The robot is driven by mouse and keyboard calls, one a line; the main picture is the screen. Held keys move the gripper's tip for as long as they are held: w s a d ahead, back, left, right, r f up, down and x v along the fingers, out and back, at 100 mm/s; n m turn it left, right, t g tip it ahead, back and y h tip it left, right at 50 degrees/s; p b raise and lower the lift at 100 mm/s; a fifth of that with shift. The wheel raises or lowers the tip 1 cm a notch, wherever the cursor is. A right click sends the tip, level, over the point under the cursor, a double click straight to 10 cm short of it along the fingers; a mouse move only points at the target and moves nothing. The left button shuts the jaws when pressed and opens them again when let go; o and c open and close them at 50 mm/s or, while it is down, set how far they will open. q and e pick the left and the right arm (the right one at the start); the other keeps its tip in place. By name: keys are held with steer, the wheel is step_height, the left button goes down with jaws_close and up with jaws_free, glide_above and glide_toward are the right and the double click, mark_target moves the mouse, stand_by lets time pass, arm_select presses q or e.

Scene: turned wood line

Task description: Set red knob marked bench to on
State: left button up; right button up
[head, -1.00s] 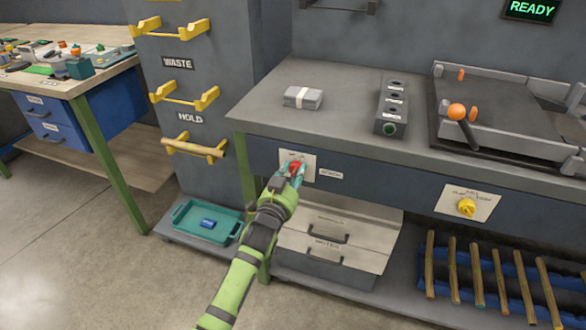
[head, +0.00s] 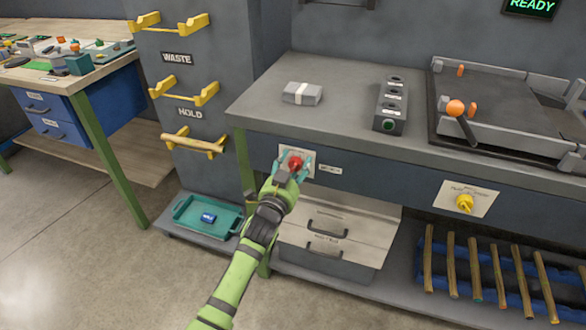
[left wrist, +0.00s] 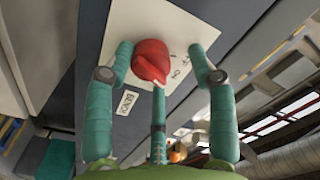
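The red knob (head: 295,163) sits on a pale plate (left wrist: 133,22) on the bench's front panel, beside a small label that reads BENCH in the left wrist view (left wrist: 126,103). In that view the knob (left wrist: 150,60) has a ridge, and the words OFF and ON show to its right; I cannot tell for sure which one it points to. My left gripper (head: 294,168) is at the knob. Its teal fingers (left wrist: 163,62) are spread on both sides of it, with a clear gap on the right; contact on the left is unclear. My right gripper is not in view.
A yellow knob (head: 464,203) is on another plate farther right.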

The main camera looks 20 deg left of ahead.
arm_select(q)
steer(key=shift+f, duration=0.2)
steer(key=shift+s+f, duration=0.15)
steer(key=shift+s, duration=0.15)
steer(key=s, duration=1.1)
steer(key=shift+s+a, duration=0.2)
steer(key=shift+s, duration=0.1)
